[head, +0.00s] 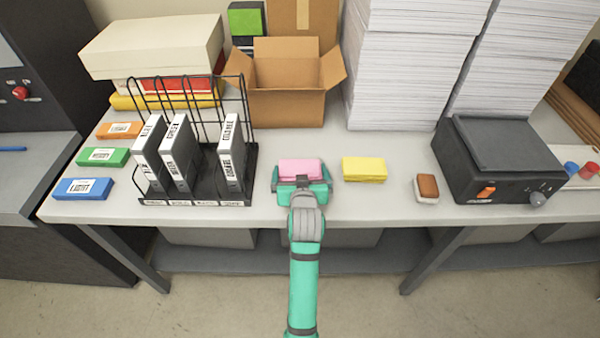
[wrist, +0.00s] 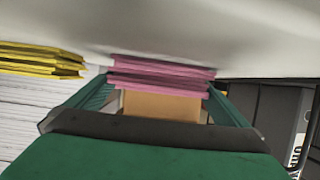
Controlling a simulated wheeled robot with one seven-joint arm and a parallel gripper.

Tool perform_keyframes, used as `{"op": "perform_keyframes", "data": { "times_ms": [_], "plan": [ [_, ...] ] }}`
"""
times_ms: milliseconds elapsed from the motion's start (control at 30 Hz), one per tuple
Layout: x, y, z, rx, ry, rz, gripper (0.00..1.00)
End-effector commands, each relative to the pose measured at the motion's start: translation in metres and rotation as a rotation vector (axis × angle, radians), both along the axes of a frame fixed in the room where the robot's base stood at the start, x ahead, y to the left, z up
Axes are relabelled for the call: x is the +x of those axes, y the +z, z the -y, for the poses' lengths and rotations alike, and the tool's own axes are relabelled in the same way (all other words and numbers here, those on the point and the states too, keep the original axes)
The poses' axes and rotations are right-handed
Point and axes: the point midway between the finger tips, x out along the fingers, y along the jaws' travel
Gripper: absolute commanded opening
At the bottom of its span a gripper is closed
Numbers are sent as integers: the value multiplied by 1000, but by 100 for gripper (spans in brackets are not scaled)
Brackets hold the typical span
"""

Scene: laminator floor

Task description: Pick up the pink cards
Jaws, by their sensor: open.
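The pink cards (head: 300,168) lie in a small stack on the light table, near its front edge. My gripper (head: 302,178) is open, with a teal finger on each side of the pink stack. In the wrist view the gripper (wrist: 155,98) has one finger left and one right of the cards. I cannot tell whether either finger touches them.
A stack of yellow cards (head: 364,169) lies just right. A black wire rack (head: 250,165) with binders stands close on the left. An open cardboard box (head: 288,105) is behind. A brush-like block (head: 427,188) and a black machine (head: 497,160) are further right.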

Motion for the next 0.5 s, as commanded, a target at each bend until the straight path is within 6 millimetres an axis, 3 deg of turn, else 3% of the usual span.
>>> {"op": "perform_keyframes", "data": {
  "times_ms": [333,467,500],
  "plan": [
    [6,-3,0,-1,0,-1,98],
    [6,-3,0,-1,0,-1,67],
    [6,-3,0,-1,0,-1,64]
  ]
}}
